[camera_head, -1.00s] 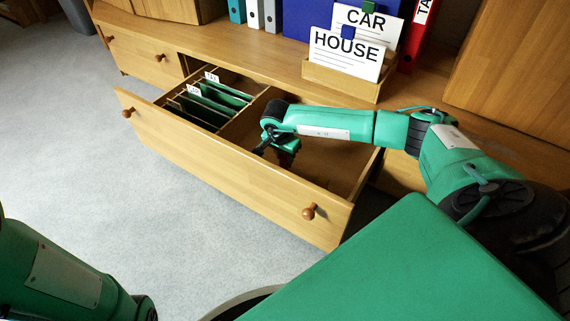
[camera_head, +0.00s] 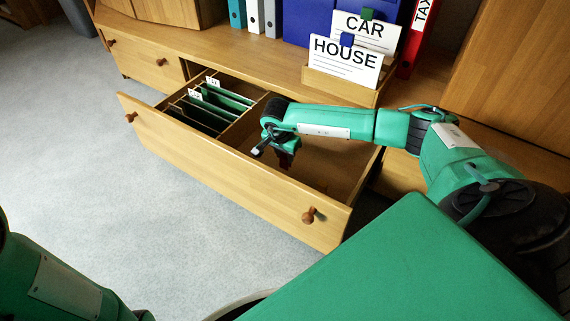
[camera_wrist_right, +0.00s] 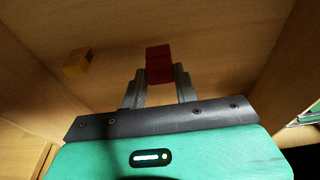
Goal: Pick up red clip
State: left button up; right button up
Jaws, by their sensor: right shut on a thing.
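The red clip (camera_wrist_right: 159,62) is between the fingertips of my right gripper (camera_wrist_right: 160,76) in the right wrist view, and the fingers are shut on it. In the head view the right gripper (camera_head: 284,150) is inside the open drawer (camera_head: 230,175), in its right compartment. The red clip shows there as a small dark red patch (camera_head: 284,160) under the gripper. Whether the clip touches the drawer floor I cannot tell. My left arm shows at the lower left of the head view, but its gripper is out of the frame.
A yellow block-like clip (camera_wrist_right: 77,64) lies on the drawer floor. Green hanging folders (camera_head: 215,105) fill the drawer's left compartment. Above, a wooden holder (camera_head: 340,84) carries HOUSE (camera_head: 345,62) and CAR (camera_head: 364,32) cards with blue and green clips. Drawer walls surround the right gripper.

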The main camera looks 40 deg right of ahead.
aim_at(284, 157)
jog(key=shift+r+p, duration=2.25)
jog(key=shift+r, duration=0.65)
jog(key=shift+r+p, duration=0.3)
jog(key=shift+r, duration=0.1)
